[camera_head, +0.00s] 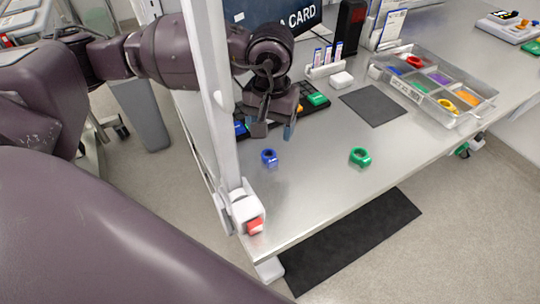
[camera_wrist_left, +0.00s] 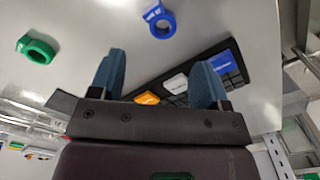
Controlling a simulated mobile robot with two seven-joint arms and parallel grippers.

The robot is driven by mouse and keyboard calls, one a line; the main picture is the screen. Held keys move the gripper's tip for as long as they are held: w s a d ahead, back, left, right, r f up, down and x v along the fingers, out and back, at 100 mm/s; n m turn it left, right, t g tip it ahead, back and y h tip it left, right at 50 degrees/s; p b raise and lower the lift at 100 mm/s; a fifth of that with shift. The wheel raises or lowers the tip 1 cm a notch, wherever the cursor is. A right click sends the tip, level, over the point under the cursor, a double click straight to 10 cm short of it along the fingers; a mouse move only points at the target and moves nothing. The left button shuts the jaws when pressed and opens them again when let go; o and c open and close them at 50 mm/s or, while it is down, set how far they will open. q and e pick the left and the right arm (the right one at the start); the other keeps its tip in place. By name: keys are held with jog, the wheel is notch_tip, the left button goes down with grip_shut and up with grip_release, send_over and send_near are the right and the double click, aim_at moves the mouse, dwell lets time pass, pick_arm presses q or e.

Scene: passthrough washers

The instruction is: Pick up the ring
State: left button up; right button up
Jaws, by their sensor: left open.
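A blue ring (camera_head: 269,157) lies on the grey metal table near its left edge, and a green ring (camera_head: 360,157) lies to its right. Both also show in the left wrist view, the blue ring (camera_wrist_left: 159,20) at the top middle and the green ring (camera_wrist_left: 37,49) at the left. My left gripper (camera_head: 272,131) is open and empty, fingers pointing down, over the table just behind the blue ring in the head view. It touches neither ring. Its two blue fingers (camera_wrist_left: 157,70) stand apart in the wrist view. My right gripper is out of view.
A clear compartment tray (camera_head: 434,86) with coloured parts stands at the right back. A dark mat (camera_head: 373,105) lies in front of it. A black rack with coloured blocks (camera_head: 317,99) sits behind my gripper. A white post (camera_head: 222,120) rises at the table's left edge.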

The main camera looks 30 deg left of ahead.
aim_at(269, 152)
pick_arm(q)
jog(key=shift+s+a+f, duration=0.1)
jog(key=shift+f, duration=1.95)
jog(key=shift+s+f, duration=0.1)
jog(key=shift+f, duration=1.9)
jog(key=c, duration=0.8)
